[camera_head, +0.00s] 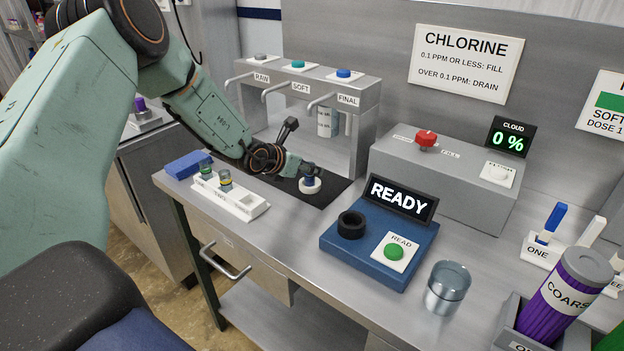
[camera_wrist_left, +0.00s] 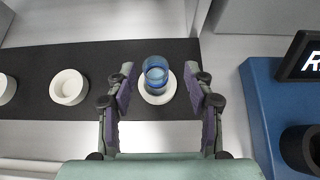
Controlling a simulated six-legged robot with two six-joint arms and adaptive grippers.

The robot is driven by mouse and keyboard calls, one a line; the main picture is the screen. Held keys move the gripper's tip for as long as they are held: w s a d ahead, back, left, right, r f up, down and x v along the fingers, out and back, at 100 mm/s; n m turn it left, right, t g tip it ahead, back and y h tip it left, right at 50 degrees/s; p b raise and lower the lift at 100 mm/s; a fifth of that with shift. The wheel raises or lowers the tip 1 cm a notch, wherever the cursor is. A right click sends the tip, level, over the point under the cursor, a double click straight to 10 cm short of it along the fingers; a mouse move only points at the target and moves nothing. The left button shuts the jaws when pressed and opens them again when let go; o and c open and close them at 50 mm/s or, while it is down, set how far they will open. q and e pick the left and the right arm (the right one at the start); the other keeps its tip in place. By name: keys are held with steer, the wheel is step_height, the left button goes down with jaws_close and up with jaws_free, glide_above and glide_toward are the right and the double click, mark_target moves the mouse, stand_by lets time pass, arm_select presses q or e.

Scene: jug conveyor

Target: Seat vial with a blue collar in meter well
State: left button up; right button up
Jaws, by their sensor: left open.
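The vial with a blue collar (camera_wrist_left: 155,70) stands upright on a white round holder (camera_wrist_left: 171,93) on a black mat. It also shows in the head view (camera_head: 309,180), partly hidden by my gripper. My left gripper (camera_wrist_left: 159,78) is open; in the left wrist view its fingers lie on both sides of the vial, with gaps. In the head view the left gripper (camera_head: 306,168) is right at the vial. The meter well, a black ring (camera_head: 351,225), sits on the blue meter (camera_head: 340,247), whose screen reads READY. The well looks empty and also shows in the left wrist view (camera_wrist_left: 301,150).
Two empty white holders (camera_wrist_left: 69,87) sit left of the vial on the mat. A white rack (camera_head: 240,202) with two vials stands near the bench edge. A dispenser with RAW, SOFT and FINAL spouts (camera_head: 355,97) rises behind. A clear glass (camera_head: 448,287) stands right of the meter.

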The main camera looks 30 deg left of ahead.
arm_select(q)
steer(key=shift+w+a+f, duration=0.25)
steer(key=shift+w+f, duration=0.3)
steer(key=shift+w, duration=0.1)
steer(key=shift+w+a+f, duration=0.2)
steer(key=shift+w+f, duration=0.35)
steer(key=shift+w, duration=0.05)
steer(key=shift+s+d+r, duration=0.15)
steer(key=shift+d+r, duration=0.25)
steer(key=shift+d, duration=0.15)
steer(key=shift+c, duration=0.7)
steer(key=shift+w+a+f, duration=0.2)
steer(key=shift+a+f, duration=0.15)
steer(key=shift+a, duration=0.1)
steer(key=c, duration=0.5)
steer(key=shift+s+d+r, duration=0.15)
steer(key=shift+d+r, duration=0.1)
steer(key=shift+d, duration=0.05)
steer(key=c, duration=0.4)
jaws_close()
